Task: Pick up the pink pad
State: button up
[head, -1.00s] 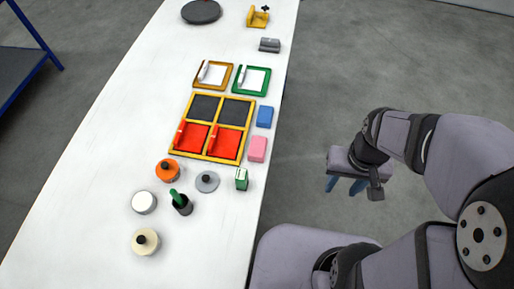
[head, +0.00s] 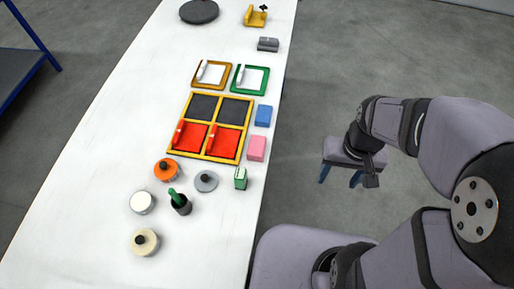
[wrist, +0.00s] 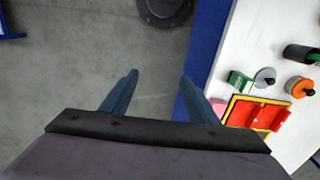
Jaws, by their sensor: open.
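The pink pad (head: 257,148) is a small block on the white table, near its right edge in the head view, just right of the yellow frame. In the wrist view only a bit of the pink pad (wrist: 299,104) shows, partly covered by the yellow frame's corner or cut by it. My gripper (head: 340,167) hangs off the table's right side over the floor, well away from the pad. In the wrist view its two blue fingers (wrist: 158,80) are apart with nothing between them but floor.
A blue pad (head: 263,116) lies just beyond the pink one. A green-and-white box (head: 240,178) stands just nearer. The yellow frame (head: 239,146) holds red pieces. Lidded containers, including an orange one (head: 160,172), stand left. The floor beside the table is clear.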

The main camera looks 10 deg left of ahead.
jog(key=w+a+f+b, duration=0.5)
jog(key=w+a, duration=0.4)
jog(key=w, duration=0.2)
jog(key=b, duration=0.4)
send_over(257, 145)
jog(key=f, duration=0.7)
jog(key=shift+s+d+f, duration=0.1)
jog(key=shift+d, duration=0.1)
jog(key=shift+a+f, duration=0.1)
jog(key=shift+a, duration=0.25)
jog(key=shift+f+p, duration=0.5)
jog(key=shift+f, duration=0.55)
jog(key=shift+d+f+p, duration=0.15)
jog(key=shift+f+p, duration=0.45)
jog(key=shift+p, duration=0.15)
jog(key=shift+f+p, duration=0.8)
jog(key=shift+f, duration=1.15)
jog(key=c, duration=0.8)
jog(key=shift+c, duration=0.2)
notch_tip(257, 145, up, 10)
jog(key=b, duration=0.3)
jog(key=shift+b, duration=0.35)
